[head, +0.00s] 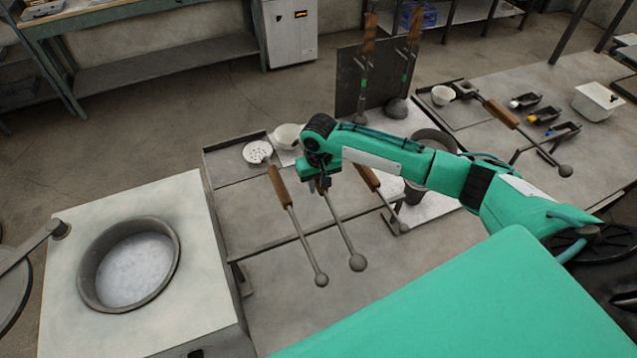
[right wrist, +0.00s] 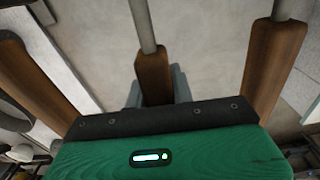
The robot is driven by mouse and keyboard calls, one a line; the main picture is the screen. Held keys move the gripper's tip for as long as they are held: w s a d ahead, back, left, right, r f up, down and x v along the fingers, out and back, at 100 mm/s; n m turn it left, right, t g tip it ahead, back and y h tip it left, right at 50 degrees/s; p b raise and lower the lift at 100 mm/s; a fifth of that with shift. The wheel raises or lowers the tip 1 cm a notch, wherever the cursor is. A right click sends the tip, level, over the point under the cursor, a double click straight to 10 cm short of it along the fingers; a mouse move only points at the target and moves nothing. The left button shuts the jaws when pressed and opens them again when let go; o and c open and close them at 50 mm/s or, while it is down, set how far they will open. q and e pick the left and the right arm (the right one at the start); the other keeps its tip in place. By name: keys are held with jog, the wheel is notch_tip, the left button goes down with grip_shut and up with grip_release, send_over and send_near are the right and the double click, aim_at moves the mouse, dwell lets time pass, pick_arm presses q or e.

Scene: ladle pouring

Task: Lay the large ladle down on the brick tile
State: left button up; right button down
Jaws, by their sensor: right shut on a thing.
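My right gripper (head: 320,186) is at the left table, shut on the wooden handle of the middle of three ladles. In the right wrist view this handle (right wrist: 152,75) sits between the fingers. The held ladle's metal rod (head: 340,225) runs toward the front and ends in a ball. A pale bowl (head: 288,134) lies in line behind it, but my arm covers the join. I cannot tell by size whether this is the large ladle. A pale slab (head: 290,157) shows under the bowl; whether it is the brick tile is unclear. My left gripper is out of view.
A skimmer with a wooden handle (head: 279,186) lies left of the held ladle, and another handle (head: 367,177) lies right of it, both close. A pot of pale liquid (head: 130,268) is set in the block at left. Small trays (head: 525,100) stand on the right table.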

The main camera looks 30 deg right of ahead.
jog(key=shift+f, duration=0.1)
dwell(0.3)
jog(key=c, duration=1.2)
grip_release()
jog(key=shift+o, duration=0.4)
jog(key=shift+s+f, duration=0.1)
jog(key=shift+f, duration=0.1)
notch_tip(320, 180, up, 14)
jog(key=b, duration=0.3)
jog(key=shift+s+a, duration=0.1)
jog(key=shift+s, duration=0.05)
notch_tip(320, 180, up, 7)
jog(key=p, duration=0.9)
